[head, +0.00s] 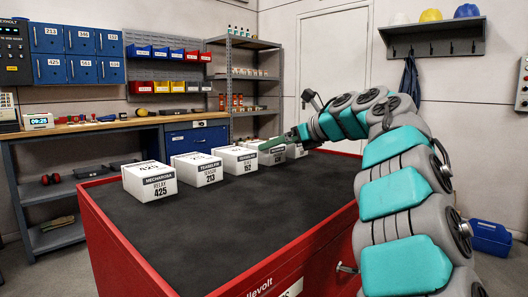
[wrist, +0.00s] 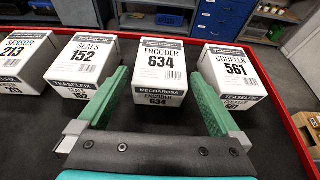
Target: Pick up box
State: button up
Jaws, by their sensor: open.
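A row of white boxes with black labels stands on the dark top of a red cabinet. In the wrist view the encoder 634 box (wrist: 161,63) is in the middle, between the two green fingers of my gripper (wrist: 159,76). The gripper is open and empty; a gap shows on each side of that box. I cannot tell how far the fingertips reach along it. In the head view my gripper (head: 272,144) partly hides the encoder box (head: 271,157).
The sensor 213 box (head: 197,169) and relay 425 box (head: 149,180) stand further left in the row. The red cabinet (head: 110,246) has a raised rim. Its dark top is clear in front of the boxes. A workbench (head: 100,128) and shelves (head: 243,85) stand behind.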

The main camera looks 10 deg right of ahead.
jog(key=shift+f+p+x, duration=0.1)
jog(key=shift+p+x, duration=0.15)
jog(key=shift+x, duration=1.3)
jog(key=shift+f+p+x, duration=0.15)
jog(key=shift+p+x, duration=0.1)
jog(key=shift+x, duration=1.3)
jog(key=shift+d, duration=0.1)
jog(key=shift+c, duration=0.2)
jog(key=c, duration=1.3)
